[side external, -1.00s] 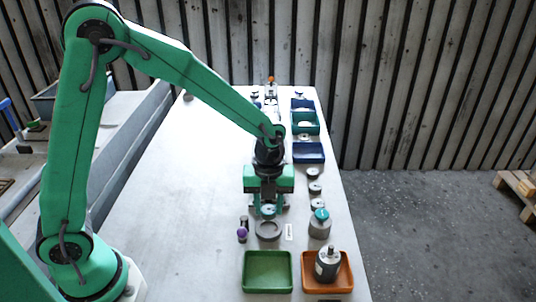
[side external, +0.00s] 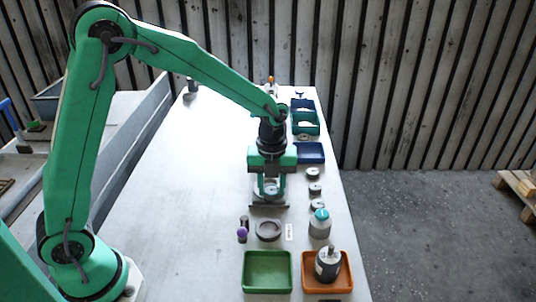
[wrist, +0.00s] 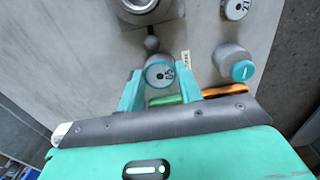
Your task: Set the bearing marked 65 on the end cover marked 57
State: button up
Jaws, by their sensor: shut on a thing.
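My gripper (wrist: 160,72) is shut on the bearing marked 65 (wrist: 161,75), a grey round part with a teal rim. In the side view my gripper (side external: 270,190) points down and holds the bearing above the table. A grey square block with a round raised middle (wrist: 147,10) lies just beyond the bearing in the wrist view. Its dark front edge shows under my gripper in the side view (side external: 268,207). A dark grey ring (side external: 268,229) lies nearer the camera. I cannot read a 57 on any part, so I cannot tell which is the end cover.
A grey jar with a teal cap (side external: 320,222) and several round discs (side external: 314,188) stand on the right. A green tray (side external: 246,272) and an orange tray (side external: 306,288) are in front. A purple-topped part (side external: 242,234) stands left of the ring. The table's left side is clear.

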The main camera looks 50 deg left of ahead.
jog(key=w+a+r, duration=0.2)
jog(key=w+a, duration=0.4)
jog(key=a, duration=0.1)
jog(key=shift+r, duration=0.4)
jog(key=shift+f, duration=0.15)
jog(key=shift+f, duration=2.4)
jog(key=shift+f, duration=0.85)
dwell(0.5)
jog(key=o, duration=1.6)
jog(key=shift+c, duration=0.2)
jog(key=shift+r, duration=0.15)
notch_tip(320, 180, up, 7)
jog(key=shift+r, duration=0.15)
